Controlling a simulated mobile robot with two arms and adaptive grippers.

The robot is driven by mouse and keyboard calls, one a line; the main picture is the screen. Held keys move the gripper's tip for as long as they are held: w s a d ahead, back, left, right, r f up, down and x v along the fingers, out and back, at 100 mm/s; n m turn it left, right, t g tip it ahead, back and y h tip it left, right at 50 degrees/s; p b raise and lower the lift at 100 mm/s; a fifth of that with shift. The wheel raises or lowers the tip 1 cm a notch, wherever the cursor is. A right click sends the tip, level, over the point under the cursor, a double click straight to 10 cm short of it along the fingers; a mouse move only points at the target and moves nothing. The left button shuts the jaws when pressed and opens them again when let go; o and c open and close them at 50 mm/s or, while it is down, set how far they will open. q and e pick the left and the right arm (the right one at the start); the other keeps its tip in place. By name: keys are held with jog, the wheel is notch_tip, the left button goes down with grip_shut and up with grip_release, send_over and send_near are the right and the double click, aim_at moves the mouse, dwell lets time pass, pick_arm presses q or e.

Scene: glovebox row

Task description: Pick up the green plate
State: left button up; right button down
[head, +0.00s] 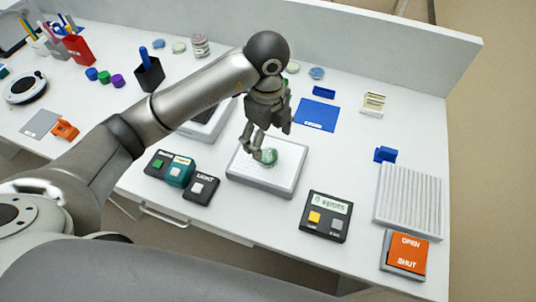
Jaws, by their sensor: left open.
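A small round green plate (270,156) sits on the pale top of a white lightbox (283,183) near the middle of the table. My left gripper (256,146) points down over the lightbox, with its fingers just beside and above the green plate. It is open, and part of the plate is hidden behind a fingertip. I cannot tell whether a finger touches the plate. My right gripper is out of the picture.
Button boxes (177,170) stand left of the lightbox. A counter reading "0 spots" (325,216) stands at its right front. A blue mat (316,115) lies behind. A ribbed white block (409,200) and an orange OPEN/SHUT switch (405,253) are at right.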

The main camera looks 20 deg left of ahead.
aim_at(268, 154)
pick_arm(q)
jog(key=shift+f, duration=0.6)
jog(key=shift+f+p, duration=0.3)
jog(key=shift+p, duration=0.1)
notch_tip(268, 154, down, 4)
jog(key=shift+r+p, duration=0.2)
jog(key=shift+p, duration=0.55)
jog(key=shift+f, duration=0.5)
jog(key=c, duration=1.2)
jog(key=shift+r, duration=0.1)
